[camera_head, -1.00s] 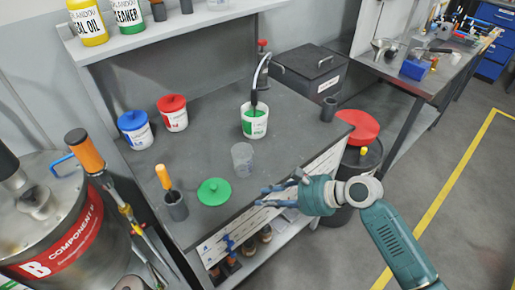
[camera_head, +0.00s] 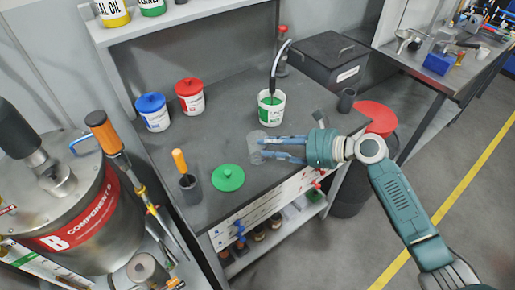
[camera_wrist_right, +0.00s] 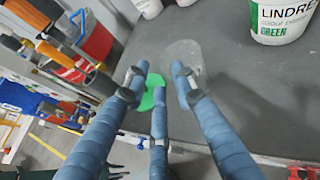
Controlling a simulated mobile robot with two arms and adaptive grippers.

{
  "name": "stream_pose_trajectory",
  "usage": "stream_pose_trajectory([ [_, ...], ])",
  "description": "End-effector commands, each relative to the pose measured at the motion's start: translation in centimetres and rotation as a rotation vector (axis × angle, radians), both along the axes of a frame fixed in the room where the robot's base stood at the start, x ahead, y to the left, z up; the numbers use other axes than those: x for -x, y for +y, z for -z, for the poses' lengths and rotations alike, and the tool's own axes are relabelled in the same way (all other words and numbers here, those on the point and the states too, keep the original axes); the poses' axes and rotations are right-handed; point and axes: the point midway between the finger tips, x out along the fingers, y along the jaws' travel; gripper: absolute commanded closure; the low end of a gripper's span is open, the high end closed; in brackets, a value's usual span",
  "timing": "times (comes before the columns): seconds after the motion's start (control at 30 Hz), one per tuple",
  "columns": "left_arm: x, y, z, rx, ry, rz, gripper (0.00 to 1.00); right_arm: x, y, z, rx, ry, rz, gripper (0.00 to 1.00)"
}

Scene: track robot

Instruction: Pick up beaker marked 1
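A clear, cloudy beaker (camera_head: 253,148) stands on the dark worktable near its front edge. No mark on it can be read. My right gripper (camera_head: 264,147) reaches in from the right at the beaker's height, its blue fingers spread and their tips overlapping the beaker's right side. In the right wrist view the beaker (camera_wrist_right: 184,52) shows just beyond the fingertips, and the gripper (camera_wrist_right: 158,80) is open. I cannot tell whether a finger touches the beaker. My left gripper is not in view.
A white-and-green tub (camera_head: 271,107) with a dark hose in it stands behind the beaker. A green lid (camera_head: 228,177) and a dark cup with an orange-handled tool (camera_head: 187,180) are to the left. Blue-lidded (camera_head: 152,112) and red-lidded (camera_head: 190,97) tubs stand farther back.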

Motion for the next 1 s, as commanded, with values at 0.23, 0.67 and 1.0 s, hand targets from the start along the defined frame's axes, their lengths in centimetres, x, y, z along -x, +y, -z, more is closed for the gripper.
stream_pose_trajectory([
  [0.23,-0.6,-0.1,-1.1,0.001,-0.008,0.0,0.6,-1.1,2.3,1.0,-0.001,0.002,0.0,0.74],
  [0.67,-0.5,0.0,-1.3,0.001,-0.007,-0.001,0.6,-2.2,4.4,2.4,0.002,-0.002,0.001,0.74],
  [1.0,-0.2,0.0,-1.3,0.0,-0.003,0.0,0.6,-2.2,4.3,2.4,0.002,-0.002,0.0,1.0],
])
